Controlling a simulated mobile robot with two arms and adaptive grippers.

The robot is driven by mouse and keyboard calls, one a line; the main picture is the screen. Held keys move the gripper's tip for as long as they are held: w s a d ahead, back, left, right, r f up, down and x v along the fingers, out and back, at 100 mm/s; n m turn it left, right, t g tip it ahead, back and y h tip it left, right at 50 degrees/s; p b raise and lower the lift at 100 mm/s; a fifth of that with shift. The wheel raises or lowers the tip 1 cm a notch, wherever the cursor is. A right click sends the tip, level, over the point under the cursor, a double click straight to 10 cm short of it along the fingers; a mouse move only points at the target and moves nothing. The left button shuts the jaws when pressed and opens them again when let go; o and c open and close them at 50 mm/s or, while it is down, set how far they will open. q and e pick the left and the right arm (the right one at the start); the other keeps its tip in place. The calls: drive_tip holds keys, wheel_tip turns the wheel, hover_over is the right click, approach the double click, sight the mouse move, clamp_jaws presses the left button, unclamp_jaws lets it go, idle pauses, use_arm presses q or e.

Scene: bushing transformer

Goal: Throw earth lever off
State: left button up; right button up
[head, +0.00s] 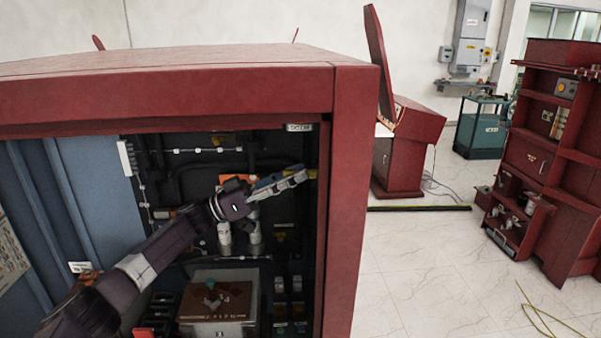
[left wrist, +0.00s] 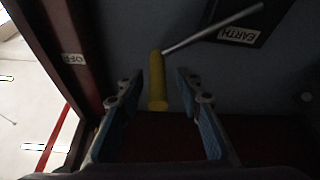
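The earth lever shows in the left wrist view as a yellow handle (left wrist: 157,82) on a thin metal rod that runs to the upper right, by a dark plate with an EARTH label (left wrist: 239,36). An OFF label (left wrist: 73,59) sits on the red frame to the left. My left gripper (left wrist: 160,92) is open, with one blue finger on each side of the yellow handle and gaps between. In the head view my left gripper (head: 290,181) reaches into the cabinet near its right inner edge; only a bit of yellow shows beyond its tips. My right gripper is not in view.
The red cabinet (head: 351,200) surrounds the opening, with its right post close to my gripper. Inside are pipes, white fittings and a brown-topped box (head: 217,303) below my arm. A red desk-like unit (head: 400,150) and red shelving (head: 540,150) stand across open floor.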

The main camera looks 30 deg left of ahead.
use_arm(q)
drive_tip(key=v, duration=1)
drive_tip(key=shift+a+f, duration=0.2)
drive_tip(key=shift+a, duration=0.1)
